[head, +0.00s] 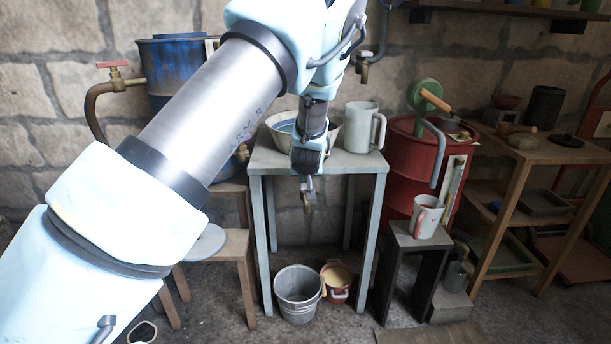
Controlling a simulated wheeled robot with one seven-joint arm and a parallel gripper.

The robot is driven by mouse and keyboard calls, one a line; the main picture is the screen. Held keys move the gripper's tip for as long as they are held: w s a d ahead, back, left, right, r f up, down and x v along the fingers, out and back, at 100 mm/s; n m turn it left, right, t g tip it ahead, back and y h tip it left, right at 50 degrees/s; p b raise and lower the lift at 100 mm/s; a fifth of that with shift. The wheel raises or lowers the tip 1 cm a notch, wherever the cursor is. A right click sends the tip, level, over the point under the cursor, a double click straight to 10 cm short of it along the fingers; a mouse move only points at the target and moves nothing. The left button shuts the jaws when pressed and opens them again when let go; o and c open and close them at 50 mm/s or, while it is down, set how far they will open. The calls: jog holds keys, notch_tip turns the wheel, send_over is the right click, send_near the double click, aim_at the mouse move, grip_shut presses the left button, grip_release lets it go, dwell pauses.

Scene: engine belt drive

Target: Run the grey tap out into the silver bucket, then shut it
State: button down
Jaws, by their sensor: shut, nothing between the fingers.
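A small brass tap with a grey upper part (308,194) shows just below my gripper at the front of the grey table. The silver bucket (298,294) stands upright on the floor, below that tap in the picture. Its rim is open and I see no clear water level inside. My gripper (307,170) points down, shut and empty, in front of the table top's edge. It hides part of what lies behind it, and I cannot tell whether it touches the tap. No stream from this tap is visible.
A grey table (352,164) holds a basin (279,122) and a pale jug (363,128). A red pot (337,280) stands close beside the bucket. Other taps show at the wall (363,68) and upper left (115,76). A dark stool (412,240) carries a mug (427,216).

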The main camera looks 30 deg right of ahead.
jog(key=shift+x, duration=0.9)
jog(key=shift+f, duration=0.1)
